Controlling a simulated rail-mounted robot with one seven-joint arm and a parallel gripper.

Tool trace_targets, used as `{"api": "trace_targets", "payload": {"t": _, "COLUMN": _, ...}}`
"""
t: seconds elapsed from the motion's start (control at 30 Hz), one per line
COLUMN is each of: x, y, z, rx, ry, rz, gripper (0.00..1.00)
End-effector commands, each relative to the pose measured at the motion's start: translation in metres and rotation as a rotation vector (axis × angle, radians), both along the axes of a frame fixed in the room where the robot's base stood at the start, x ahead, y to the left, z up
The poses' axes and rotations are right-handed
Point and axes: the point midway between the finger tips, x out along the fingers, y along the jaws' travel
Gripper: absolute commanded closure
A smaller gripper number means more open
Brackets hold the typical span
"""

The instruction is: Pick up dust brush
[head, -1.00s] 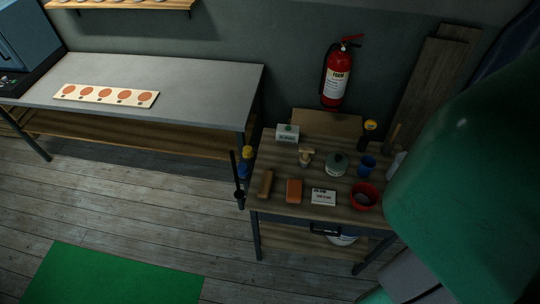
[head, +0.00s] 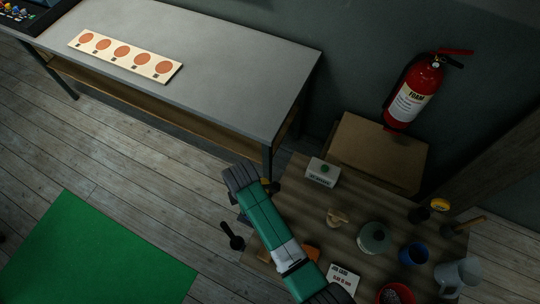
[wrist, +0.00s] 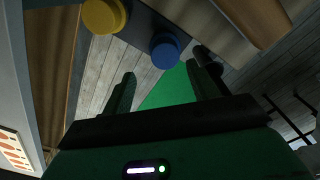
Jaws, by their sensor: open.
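I cannot tell for sure which item is the dust brush. A brown wooden bar (wrist: 257,18) shows close up at the top right of the wrist view; it may be the brush, and my arm hides it in the head view. A small beige item (head: 337,217) stands mid-table in the head view. My gripper (wrist: 158,80) is open and empty in the wrist view, its fingers apart over floor near the table's left edge. The head view does not show its fingertips clearly.
A yellow knob (wrist: 103,15) and a blue knob (wrist: 165,49) lie just ahead.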

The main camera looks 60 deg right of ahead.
Motion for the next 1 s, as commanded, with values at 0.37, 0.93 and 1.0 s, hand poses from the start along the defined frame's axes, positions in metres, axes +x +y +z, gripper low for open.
{"api": "trace_targets", "payload": {"t": 0.37, "x": -0.006, "y": 0.001, "z": -0.029, "rx": 0.011, "ry": 0.018, "rz": 0.009, "gripper": 0.41}}
{"api": "trace_targets", "payload": {"t": 0.93, "x": -0.006, "y": 0.004, "z": -0.083, "rx": 0.009, "ry": 0.013, "rz": 0.008, "gripper": 0.41}}
{"api": "trace_targets", "payload": {"t": 1.0, "x": -0.006, "y": 0.004, "z": -0.083, "rx": 0.009, "ry": 0.014, "rz": 0.008, "gripper": 0.41}}
